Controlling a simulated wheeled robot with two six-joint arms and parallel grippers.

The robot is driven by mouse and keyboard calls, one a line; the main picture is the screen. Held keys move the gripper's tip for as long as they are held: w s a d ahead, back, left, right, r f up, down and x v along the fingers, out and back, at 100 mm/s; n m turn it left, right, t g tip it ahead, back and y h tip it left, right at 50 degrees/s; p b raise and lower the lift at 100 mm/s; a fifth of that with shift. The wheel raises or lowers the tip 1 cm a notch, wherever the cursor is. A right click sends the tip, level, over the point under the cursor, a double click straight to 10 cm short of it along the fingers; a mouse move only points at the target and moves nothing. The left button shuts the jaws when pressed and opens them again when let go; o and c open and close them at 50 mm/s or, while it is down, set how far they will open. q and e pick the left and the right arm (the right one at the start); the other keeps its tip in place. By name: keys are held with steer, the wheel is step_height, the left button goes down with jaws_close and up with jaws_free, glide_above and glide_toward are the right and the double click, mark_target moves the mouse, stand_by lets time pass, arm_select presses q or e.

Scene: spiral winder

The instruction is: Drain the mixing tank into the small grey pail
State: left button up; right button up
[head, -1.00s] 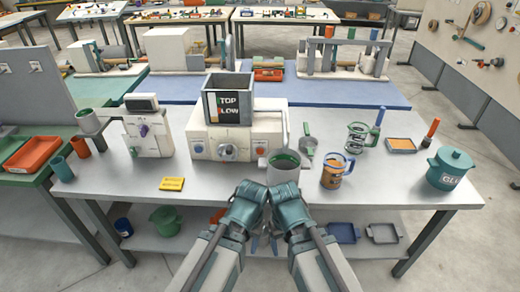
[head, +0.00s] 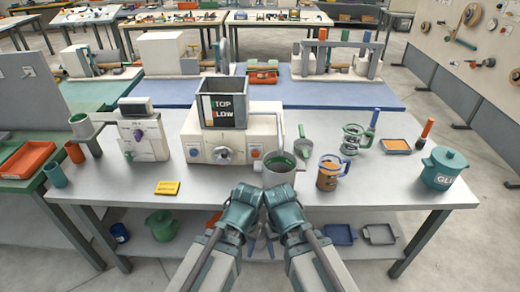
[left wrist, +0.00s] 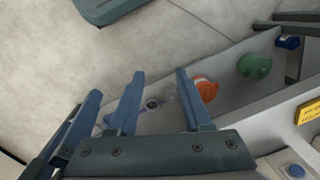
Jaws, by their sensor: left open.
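The mixing tank is most likely the dark, open square vessel (head: 224,104) on top of the white machine (head: 205,140). A grey pail (head: 280,177) with a green inside stands in front of the machine's right side, at its spout. My left gripper (left wrist: 160,75) points down with its fingers apart and empty in the left wrist view. In the head view the left gripper (head: 255,243) is at the table's front edge, below the pail and apart from it. My right gripper (head: 275,243) is close beside it; its fingers are mostly hidden.
A yellow card (head: 167,188) lies at the front left. Pots and trays (head: 340,234) sit on the lower shelf. Bare tabletop lies left of the pail.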

arm_select(q)
jaws_close()
stand_by(1.6)
